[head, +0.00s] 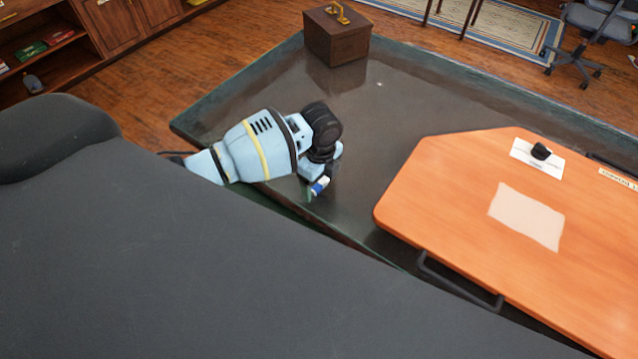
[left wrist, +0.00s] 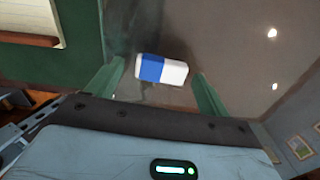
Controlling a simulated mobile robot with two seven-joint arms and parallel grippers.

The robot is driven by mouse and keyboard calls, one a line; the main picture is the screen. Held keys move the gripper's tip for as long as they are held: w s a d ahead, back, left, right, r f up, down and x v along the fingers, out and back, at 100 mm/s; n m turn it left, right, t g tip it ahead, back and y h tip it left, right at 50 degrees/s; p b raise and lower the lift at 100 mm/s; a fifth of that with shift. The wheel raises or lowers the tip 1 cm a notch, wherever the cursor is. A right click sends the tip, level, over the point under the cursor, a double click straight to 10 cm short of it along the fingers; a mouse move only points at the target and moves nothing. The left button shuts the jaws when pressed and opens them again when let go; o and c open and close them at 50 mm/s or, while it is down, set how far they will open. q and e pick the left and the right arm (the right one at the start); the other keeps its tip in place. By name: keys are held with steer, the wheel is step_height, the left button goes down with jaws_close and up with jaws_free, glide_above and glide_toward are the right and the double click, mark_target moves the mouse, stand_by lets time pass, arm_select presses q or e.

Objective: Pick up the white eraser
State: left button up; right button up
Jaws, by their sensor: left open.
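The white eraser (head: 319,186) with a blue band lies on the dark, glossy table top (head: 400,110), close to its near edge. It also shows in the left wrist view (left wrist: 174,72), with its blue part to the left and white end to the right. My left gripper (head: 315,191) is open at the eraser. In the left wrist view its two green fingers stand on either side of the eraser, with a gap showing on both sides. I cannot tell whether the fingertips reach down around it. My right gripper is not in view.
A brown wooden box (head: 337,42) with a brass handle stands at the table's far corner. An orange board (head: 450,190) with a pale sheet (head: 527,215) and a small dark object (head: 541,151) on a white card lies to the right. The table top between them is clear.

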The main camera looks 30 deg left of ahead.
mark_target(320, 183)
arm_select(q)
steer(key=shift+c, duration=0.3)
steer(key=c, duration=1)
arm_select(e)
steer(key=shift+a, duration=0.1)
arm_select(q)
steer(key=shift+r, duration=0.2)
steer(key=shift+r, duration=0.25)
step_height(320, 183, up, 3)
steer(key=shift+w+r, duration=0.1)
steer(key=s+a, duration=0.3)
steer(key=s, duration=0.4)
steer(key=s+a+r+p, duration=0.1)
steer(key=s+a, duration=0.2)
steer(key=s, duration=0.5)
steer(key=shift+a, duration=0.15)
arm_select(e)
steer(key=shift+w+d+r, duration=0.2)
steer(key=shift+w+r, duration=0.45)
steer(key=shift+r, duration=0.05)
arm_select(q)
steer(key=shift+w, duration=0.1)
